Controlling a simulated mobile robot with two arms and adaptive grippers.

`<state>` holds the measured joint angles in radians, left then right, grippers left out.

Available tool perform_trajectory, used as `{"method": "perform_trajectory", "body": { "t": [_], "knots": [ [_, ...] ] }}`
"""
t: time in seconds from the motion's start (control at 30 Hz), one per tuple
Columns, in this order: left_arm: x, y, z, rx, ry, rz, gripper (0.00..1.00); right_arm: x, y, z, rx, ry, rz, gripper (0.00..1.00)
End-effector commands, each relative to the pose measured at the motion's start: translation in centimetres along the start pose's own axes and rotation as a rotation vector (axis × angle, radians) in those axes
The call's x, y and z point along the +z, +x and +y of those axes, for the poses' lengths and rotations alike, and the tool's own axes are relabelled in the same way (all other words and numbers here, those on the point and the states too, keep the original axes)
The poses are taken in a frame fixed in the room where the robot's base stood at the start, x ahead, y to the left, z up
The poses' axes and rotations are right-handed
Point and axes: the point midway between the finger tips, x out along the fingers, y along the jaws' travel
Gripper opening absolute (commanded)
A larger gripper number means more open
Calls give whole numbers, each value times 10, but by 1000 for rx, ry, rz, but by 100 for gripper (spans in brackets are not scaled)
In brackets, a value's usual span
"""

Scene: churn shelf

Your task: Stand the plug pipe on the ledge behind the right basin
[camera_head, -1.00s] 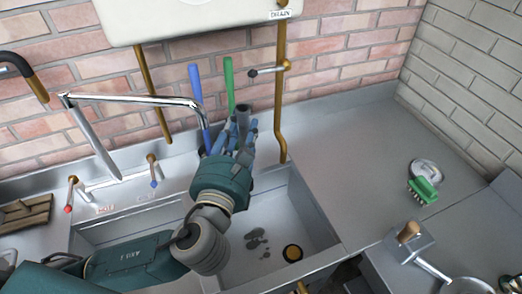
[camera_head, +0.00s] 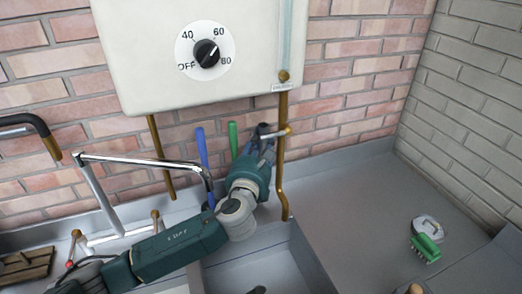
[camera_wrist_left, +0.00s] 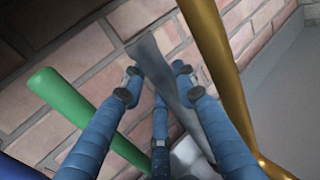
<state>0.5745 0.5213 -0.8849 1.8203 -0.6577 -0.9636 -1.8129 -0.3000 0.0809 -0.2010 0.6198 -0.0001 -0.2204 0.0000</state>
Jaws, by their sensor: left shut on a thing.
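The plug pipe, a grey tube, is held upright-looking but tilted between the blue fingers of my left gripper (camera_wrist_left: 160,85); the grey pipe (camera_wrist_left: 172,80) shows in the left wrist view. In the head view my left gripper (camera_head: 263,142) is near the brick wall, beside the brass pipe, and its arm hides much of the ledge. The right basin (camera_head: 265,272) lies below it, partly cut off by the frame. The grey ledge (camera_head: 268,216) runs behind that basin. My right gripper is not in view.
A blue rod (camera_head: 202,150) and a green rod (camera_head: 233,138) stand left of the gripper. A brass pipe (camera_head: 281,165) with a tap is close on its right. A white water heater (camera_head: 150,50) hangs above.

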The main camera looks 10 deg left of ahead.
Motion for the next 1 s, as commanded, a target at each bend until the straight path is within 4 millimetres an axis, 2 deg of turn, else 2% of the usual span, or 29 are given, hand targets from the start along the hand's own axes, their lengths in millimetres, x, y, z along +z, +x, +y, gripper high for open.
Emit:
{"method": "perform_trajectory", "body": {
  "t": [0.23, 0.63, 0.67, 0.7, 1.0],
  "knots": [
    [-31, 0, 0, 0, 2, 2, 0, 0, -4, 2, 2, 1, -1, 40],
    [-38, 0, 0, 0, 2, 0, 0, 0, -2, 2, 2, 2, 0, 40],
    [-38, -1, 0, 0, 2, 2, 33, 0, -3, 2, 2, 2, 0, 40],
    [-38, -1, 0, 0, 2, 2, 37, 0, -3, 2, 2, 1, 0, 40],
    [-35, -1, 0, 0, 2, 2, 37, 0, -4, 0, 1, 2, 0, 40]
  ]
}}
